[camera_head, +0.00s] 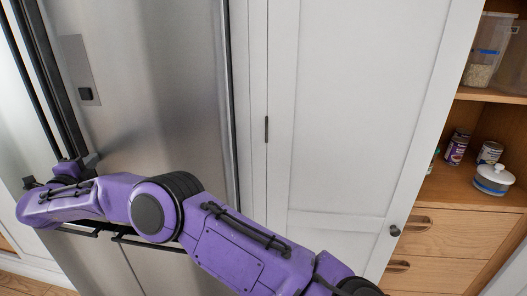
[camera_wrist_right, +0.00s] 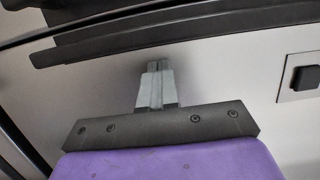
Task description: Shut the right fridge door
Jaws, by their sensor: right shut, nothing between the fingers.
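The right fridge door (camera_head: 165,70) is a brushed steel panel filling the left half of the head view. It carries a small plate with a dark square button (camera_head: 85,93), also seen in the wrist view (camera_wrist_right: 303,78). A long black handle (camera_head: 52,85) runs along its left edge and crosses the top of the wrist view (camera_wrist_right: 150,30). My right gripper (camera_head: 72,172) is at the door's left side, near the handle's lower part. In the wrist view its fingers (camera_wrist_right: 156,75) are together and empty, close to the steel face; contact is unclear. I cannot tell if the door is fully shut. My left gripper is out of view.
A tall white cabinet (camera_head: 345,110) with a dark knob stands right of the fridge. Farther right are wooden shelves with cans (camera_head: 457,147), a white lidded pot (camera_head: 493,178) and drawers (camera_head: 455,235). My purple right arm spans the lower head view. Wooden floor shows at the bottom left.

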